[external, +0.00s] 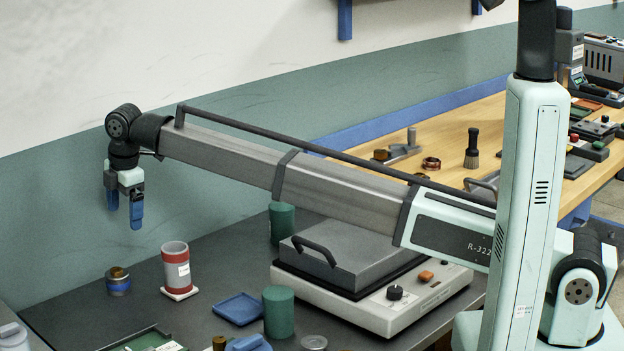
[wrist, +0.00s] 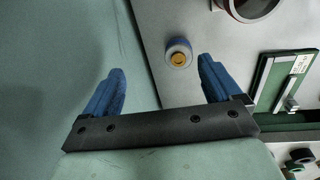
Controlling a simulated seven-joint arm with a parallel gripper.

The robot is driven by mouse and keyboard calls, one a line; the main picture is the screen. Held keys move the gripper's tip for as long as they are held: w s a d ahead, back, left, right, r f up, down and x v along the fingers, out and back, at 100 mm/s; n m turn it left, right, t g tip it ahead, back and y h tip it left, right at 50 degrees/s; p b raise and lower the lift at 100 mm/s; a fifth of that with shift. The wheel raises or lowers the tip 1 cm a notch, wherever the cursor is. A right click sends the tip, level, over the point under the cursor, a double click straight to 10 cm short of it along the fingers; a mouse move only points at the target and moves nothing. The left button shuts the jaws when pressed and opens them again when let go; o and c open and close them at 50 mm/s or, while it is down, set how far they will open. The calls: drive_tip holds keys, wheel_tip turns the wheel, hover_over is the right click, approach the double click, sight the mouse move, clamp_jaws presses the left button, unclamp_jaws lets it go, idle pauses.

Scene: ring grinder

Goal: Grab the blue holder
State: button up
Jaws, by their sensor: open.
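A small blue-banded holder (external: 118,281) with a brass-coloured core stands on the dark bench, left of a red-and-white cylinder. In the wrist view the blue holder (wrist: 179,58) shows between and beyond my fingertips, nearer the right finger. My gripper (external: 124,209) hangs from the arm well above the bench, with its blue fingers pointing down. In the wrist view my gripper (wrist: 162,70) has its two blue fingers wide apart, with nothing between them. The blue holder is apart from both fingers.
The red-and-white cylinder (external: 175,268) stands close to the right of the holder. A green tray (external: 145,340) lies in front, and a blue square dish (external: 238,308) to the right. Green cylinders (external: 279,312) flank the grey-lidded machine (external: 345,255). The wall rises close behind the bench's left edge.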

sight(116, 269)
drive_tip(key=s+a+f+n+g+h, duration=0.1)
drive_tip(key=s+a+f+n, duration=0.15)
drive_tip(key=s, duration=0.25)
drive_tip(key=shift+m, duration=0.35)
wheel_tip(116, 269, down, 7)
drive_tip(key=shift+w+a+r, duration=0.1)
drive_tip(key=shift+w+f, duration=0.2)
drive_tip(key=shift+f, duration=1.2)
drive_tip(key=shift+w+f, duration=0.15)
drive_tip(key=shift+f, duration=1.2)
drive_tip(key=c, duration=1.6)
drive_tip(key=shift+a, duration=0.1)
drive_tip(key=shift+c, duration=0.5)
